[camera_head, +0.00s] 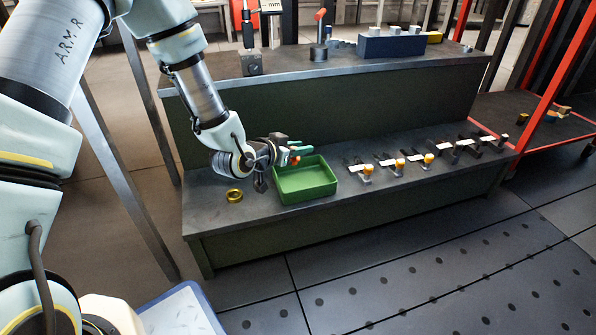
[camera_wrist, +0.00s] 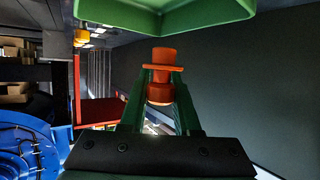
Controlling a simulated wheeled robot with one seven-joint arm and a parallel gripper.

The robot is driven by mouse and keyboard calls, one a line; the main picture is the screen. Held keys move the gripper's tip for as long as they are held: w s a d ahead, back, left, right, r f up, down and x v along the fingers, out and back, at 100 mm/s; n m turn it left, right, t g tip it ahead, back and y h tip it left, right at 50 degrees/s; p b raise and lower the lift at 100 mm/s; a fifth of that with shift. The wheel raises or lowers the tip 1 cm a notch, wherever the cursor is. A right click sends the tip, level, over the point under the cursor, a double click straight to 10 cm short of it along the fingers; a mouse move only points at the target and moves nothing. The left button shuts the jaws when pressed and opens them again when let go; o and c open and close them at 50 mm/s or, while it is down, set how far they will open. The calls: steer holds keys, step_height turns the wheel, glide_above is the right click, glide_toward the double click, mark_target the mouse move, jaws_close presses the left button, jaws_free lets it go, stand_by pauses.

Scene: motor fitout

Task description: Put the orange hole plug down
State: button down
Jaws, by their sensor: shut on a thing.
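The orange hole plug (camera_wrist: 162,58) is a flanged cylinder, held between the green fingertips of my gripper (camera_wrist: 161,88) in the wrist view. In the head view my gripper (camera_head: 300,152) points to the right, close above the back left of a green tray (camera_head: 306,194) on the lower bench step. Only a small bit of orange shows between the fingers there. The tray looks empty. Its underside or edge (camera_wrist: 165,20) spans the top of the wrist view, and the plug appears apart from it.
A brass ring (camera_head: 234,196) lies left of the tray on the lower step (camera_head: 330,212). Several small fittings with white labels stand in a row to the right. The upper step (camera_head: 300,78) holds a blue block (camera_head: 392,46) and a red-topped stand (camera_head: 319,45).

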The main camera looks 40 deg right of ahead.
mark_target(300, 180)
step_height(300, 180, down, 7)
steer(key=b, duration=0.3)
steer(key=shift+f, duration=0.1)
steer(key=shift+f, duration=0.1)
steer(key=c, duration=0.9)
jaws_free()
steer(key=shift+r, duration=0.2)
steer(key=p+v, duration=0.4)
steer(key=v, duration=0.8)
steer(key=shift+f, duration=0.1)
steer(key=shift+s, duration=0.15)
